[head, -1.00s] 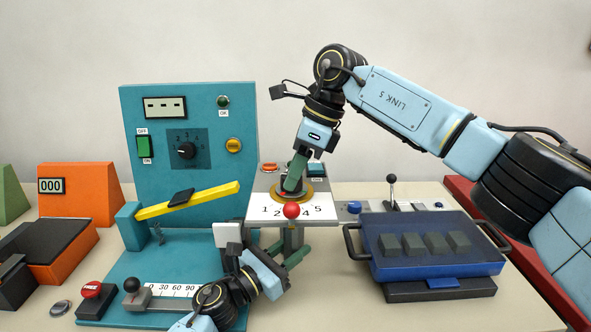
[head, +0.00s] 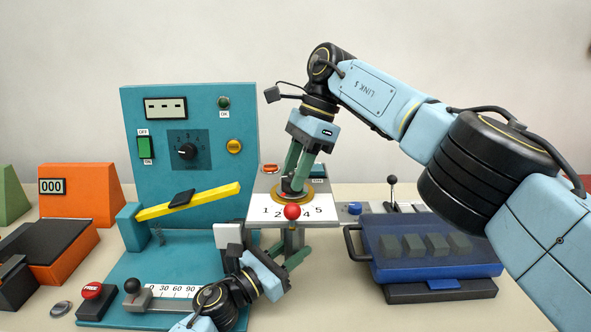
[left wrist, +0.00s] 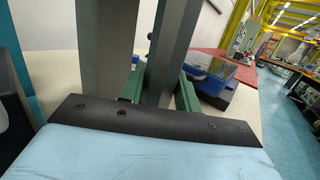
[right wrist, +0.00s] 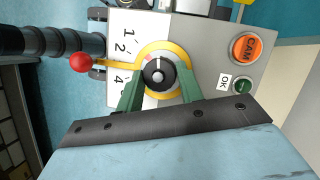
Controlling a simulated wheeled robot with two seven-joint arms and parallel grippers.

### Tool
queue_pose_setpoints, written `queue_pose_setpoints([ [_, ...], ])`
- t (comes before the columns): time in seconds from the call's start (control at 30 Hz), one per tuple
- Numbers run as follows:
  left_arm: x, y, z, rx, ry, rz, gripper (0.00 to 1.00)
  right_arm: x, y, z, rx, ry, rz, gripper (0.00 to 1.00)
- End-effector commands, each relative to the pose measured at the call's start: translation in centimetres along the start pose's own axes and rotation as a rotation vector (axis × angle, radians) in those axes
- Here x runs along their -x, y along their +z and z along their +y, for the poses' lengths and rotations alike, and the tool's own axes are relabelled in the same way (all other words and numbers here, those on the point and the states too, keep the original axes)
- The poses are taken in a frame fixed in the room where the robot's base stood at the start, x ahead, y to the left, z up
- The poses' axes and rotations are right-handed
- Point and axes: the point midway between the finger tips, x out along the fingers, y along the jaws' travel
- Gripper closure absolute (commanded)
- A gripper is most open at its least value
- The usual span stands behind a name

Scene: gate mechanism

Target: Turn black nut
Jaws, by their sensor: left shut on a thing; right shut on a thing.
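The black nut (right wrist: 159,73) sits in the middle of a yellow ring (right wrist: 176,46) on the numbered grey-white panel (right wrist: 120,22). A red ball (right wrist: 81,62) stands out from the ring on a yellow pointer beside the numbers. My right gripper (right wrist: 160,82) is shut on the nut, one green finger on each side.
A teal console (head: 187,110) with a yellow bar (head: 210,197) stands left of the panel. A blue tray (head: 400,262) with dark blocks lies to the right. An orange CAM button (right wrist: 243,48) and a green OK button (right wrist: 243,86) are close to the nut.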

Motion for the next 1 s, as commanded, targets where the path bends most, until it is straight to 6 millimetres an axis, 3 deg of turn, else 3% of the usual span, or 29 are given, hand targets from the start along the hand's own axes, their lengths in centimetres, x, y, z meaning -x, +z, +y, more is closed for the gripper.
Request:
queue_pose_setpoints([
  [0.3,0.02,0.07,0.03,0.001,0.0,-0.001,0.95,0.19,-0.11,-0.05,-0.002,-0.005,0.0,0.86],
  [0.33,0.02,0.07,0.03,0.001,0.0,-0.001,0.95,0.19,-0.11,-0.05,-0.002,-0.005,0.001,0.61],
  [0.5,0.02,0.07,0.04,0.001,0.0,-0.001,0.95,0.13,-0.07,-0.03,-0.002,-0.003,0.0,0.41],
  [1.0,0.0,0.07,0.05,0.001,0.001,-0.001,0.95,0.03,-0.12,-0.04,-0.047,-0.02,-0.001,0.41],
])
